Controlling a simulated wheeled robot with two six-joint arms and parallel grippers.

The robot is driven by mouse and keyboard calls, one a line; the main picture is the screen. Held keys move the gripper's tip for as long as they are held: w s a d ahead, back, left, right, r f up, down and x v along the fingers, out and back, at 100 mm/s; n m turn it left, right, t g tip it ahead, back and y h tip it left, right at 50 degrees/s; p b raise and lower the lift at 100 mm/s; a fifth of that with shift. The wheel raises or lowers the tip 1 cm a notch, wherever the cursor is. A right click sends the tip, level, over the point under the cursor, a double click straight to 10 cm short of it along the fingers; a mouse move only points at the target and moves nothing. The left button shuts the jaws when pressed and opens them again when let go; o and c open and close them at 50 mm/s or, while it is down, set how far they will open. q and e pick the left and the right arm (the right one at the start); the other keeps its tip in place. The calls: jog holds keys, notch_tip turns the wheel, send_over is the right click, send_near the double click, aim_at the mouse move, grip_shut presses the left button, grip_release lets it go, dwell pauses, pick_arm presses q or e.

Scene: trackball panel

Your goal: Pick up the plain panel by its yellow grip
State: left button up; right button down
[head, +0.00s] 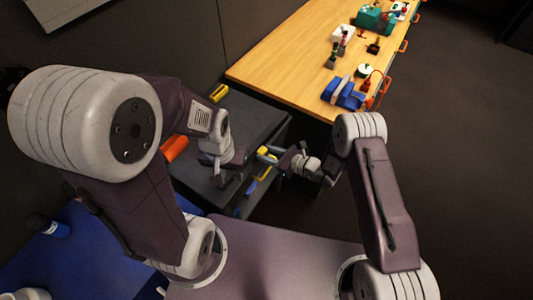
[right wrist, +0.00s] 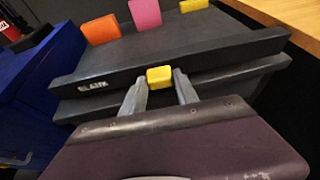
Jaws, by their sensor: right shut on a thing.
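The yellow grip (right wrist: 160,77) sits between the two fingers of my right gripper (right wrist: 160,88), which is shut on it. The grip is at the front edge of a dark panel (right wrist: 215,60) with a white label that looks like "BLANK" (right wrist: 93,85). In the head view my right gripper (head: 270,156) reaches in from the right to the edge of the dark unit (head: 255,115), with yellow showing at its tips. My left gripper (head: 226,172) is above the dark unit, left of the right one; its jaws are too small to read.
Orange (right wrist: 101,29), pink (right wrist: 146,14) and yellow (right wrist: 193,6) pieces stand on the dark top behind the grip. A wooden bench (head: 285,65) with several tools lies beyond, a blue tool (head: 343,93) near its corner. A blue surface (head: 85,245) is at lower left. Floor at right is clear.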

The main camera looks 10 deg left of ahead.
jog(key=s+d+r+p, duration=0.1)
jog(key=d+r+p, duration=0.5)
jog(key=d, duration=0.5)
notch_tip(320, 180, up, 3)
jog(key=shift+d+f, duration=0.2)
jog(key=shift+d, duration=0.1)
